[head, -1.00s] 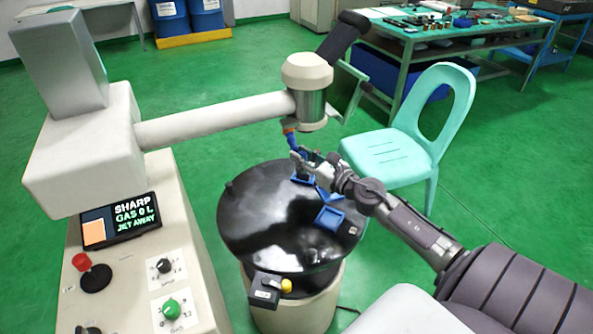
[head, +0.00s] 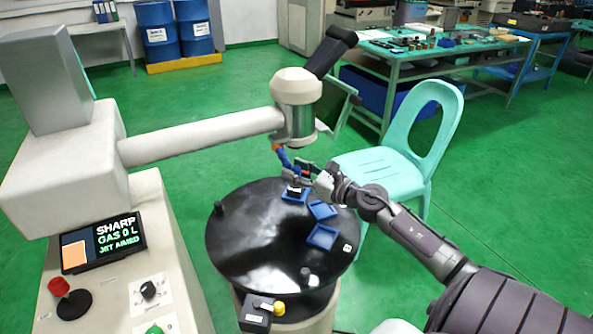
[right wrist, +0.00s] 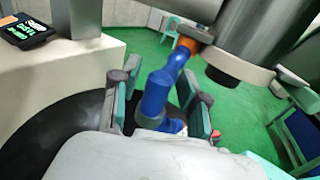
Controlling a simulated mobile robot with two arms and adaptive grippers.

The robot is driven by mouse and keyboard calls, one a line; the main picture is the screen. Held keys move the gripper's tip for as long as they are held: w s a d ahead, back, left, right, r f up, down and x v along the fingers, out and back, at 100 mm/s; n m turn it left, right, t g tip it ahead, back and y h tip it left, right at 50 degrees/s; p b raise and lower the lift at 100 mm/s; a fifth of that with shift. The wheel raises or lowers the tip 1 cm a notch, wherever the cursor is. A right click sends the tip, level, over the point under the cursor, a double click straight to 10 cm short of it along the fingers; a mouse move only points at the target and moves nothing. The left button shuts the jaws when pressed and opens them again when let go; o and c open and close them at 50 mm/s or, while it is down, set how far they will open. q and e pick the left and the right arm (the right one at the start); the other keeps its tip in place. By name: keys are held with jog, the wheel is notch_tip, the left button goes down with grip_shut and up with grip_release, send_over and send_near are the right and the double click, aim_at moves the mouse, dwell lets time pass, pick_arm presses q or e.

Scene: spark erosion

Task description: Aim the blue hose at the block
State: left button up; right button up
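The blue hose (head: 283,157) hangs by an orange joint under the white machine head (head: 296,105). My right gripper (head: 303,174) is at the hose's lower part. In the right wrist view, the hose (right wrist: 162,92) is between the two fingers of my right gripper (right wrist: 160,108), with gaps visible beside it, so the gripper looks open around it. The block is hidden there. My left gripper is out of view.
Two more blue trays (head: 321,210) (head: 322,236) lie on the round table. A small black box with a yellow knob (head: 278,308) is at its front. A mint chair (head: 385,165) stands right behind my right arm. A control cabinet (head: 165,260) stands at left.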

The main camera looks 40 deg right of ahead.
jog(key=shift+s, duration=0.15)
jog(key=v, duration=1.1)
jog(key=shift+s, duration=0.35)
jog(key=shift+d, duration=0.2)
